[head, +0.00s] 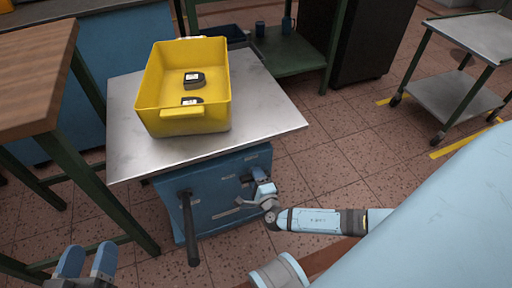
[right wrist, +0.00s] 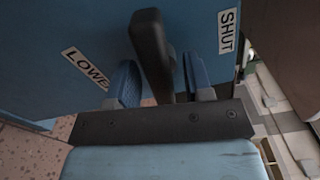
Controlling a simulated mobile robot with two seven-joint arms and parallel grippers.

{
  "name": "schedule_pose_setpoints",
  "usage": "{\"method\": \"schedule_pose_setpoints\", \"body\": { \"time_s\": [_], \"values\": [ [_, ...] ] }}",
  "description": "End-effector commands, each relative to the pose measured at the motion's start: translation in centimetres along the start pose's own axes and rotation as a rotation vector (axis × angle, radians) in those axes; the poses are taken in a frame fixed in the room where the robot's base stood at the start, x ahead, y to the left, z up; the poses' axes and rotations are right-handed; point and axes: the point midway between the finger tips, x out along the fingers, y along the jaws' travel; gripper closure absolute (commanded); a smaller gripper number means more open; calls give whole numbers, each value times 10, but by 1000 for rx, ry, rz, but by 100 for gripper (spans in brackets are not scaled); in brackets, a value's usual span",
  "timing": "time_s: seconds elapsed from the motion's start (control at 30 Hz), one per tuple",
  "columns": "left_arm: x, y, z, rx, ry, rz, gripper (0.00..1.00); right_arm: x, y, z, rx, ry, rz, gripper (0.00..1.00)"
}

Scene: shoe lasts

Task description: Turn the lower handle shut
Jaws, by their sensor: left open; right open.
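The blue cabinet (head: 218,205) under the metal-topped table carries a long dark handle (head: 190,228) hanging at its left and a second dark handle at its right. In the right wrist view this second handle (right wrist: 150,50) is a black bar beside a label (right wrist: 86,68) reading "LOWE", cut off; a "SHUT" label (right wrist: 227,32) is at upper right. My right gripper (head: 262,187) is at this handle, its open fingers (right wrist: 160,85) on either side of the bar; contact cannot be told. My left gripper (head: 86,260) is open and empty at lower left, away from the cabinet.
A yellow crate (head: 182,122) with two dark shoe-last-like objects (head: 194,79) stands on the metal tabletop (head: 262,125). A wooden bench (head: 35,80) is at left. A metal cart (head: 460,95) stands at upper right.

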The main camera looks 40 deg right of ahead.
Motion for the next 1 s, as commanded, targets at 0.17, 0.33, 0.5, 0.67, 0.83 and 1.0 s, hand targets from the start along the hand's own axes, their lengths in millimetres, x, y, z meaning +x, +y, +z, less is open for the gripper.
{"method": "schedule_pose_setpoints", "body": {
  "time_s": [0.17,0.33,0.5,0.67,0.83,1.0],
  "values": [
    [0,0,0,0,-1,0,42,-1,0,2,0,0,0,53],
    [0,0,0,0,-1,0,42,-1,0,2,0,0,0,53],
    [0,0,0,0,-1,0,42,-1,0,2,0,0,0,83],
    [0,0,0,1,-1,0,42,-1,0,2,0,0,0,100],
    [0,0,-1,1,-1,0,42,-1,0,2,13,0,0,100],
    [0,0,-2,1,3,0,42,-1,0,1,67,0,1,100]
  ]
}}
